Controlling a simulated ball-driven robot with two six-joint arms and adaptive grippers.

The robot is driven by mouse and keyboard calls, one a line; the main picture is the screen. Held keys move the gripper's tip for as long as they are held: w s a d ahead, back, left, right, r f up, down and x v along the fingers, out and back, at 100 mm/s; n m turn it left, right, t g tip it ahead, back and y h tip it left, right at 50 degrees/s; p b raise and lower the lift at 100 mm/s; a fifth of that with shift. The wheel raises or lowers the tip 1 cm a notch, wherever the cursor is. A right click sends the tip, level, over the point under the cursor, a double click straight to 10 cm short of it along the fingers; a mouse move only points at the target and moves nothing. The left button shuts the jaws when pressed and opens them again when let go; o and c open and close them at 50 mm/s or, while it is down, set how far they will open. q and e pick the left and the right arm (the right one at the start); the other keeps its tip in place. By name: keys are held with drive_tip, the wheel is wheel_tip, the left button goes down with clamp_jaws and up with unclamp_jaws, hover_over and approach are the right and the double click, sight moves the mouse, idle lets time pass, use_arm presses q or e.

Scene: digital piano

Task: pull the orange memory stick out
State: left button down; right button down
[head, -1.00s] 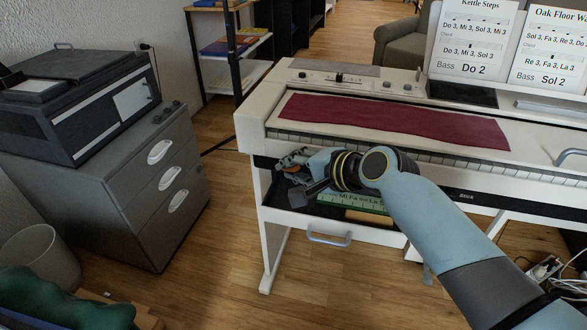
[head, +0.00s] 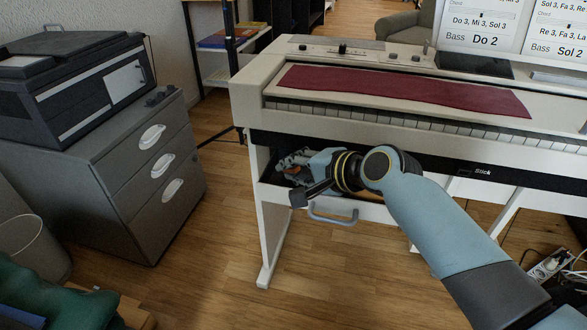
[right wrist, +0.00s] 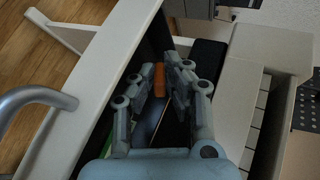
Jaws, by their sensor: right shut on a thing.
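The orange memory stick (right wrist: 159,80) shows in the right wrist view as a small upright orange block between my fingertips. My right gripper (right wrist: 164,84) is shut on it. My left gripper is not in view.
The drawer's handle (head: 333,214) sticks out in front. A grey cabinet (head: 130,185) stands at the left. Open floor lies between.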

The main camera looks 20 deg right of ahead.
drive_tip(key=c, duration=1.3)
unclamp_jaws()
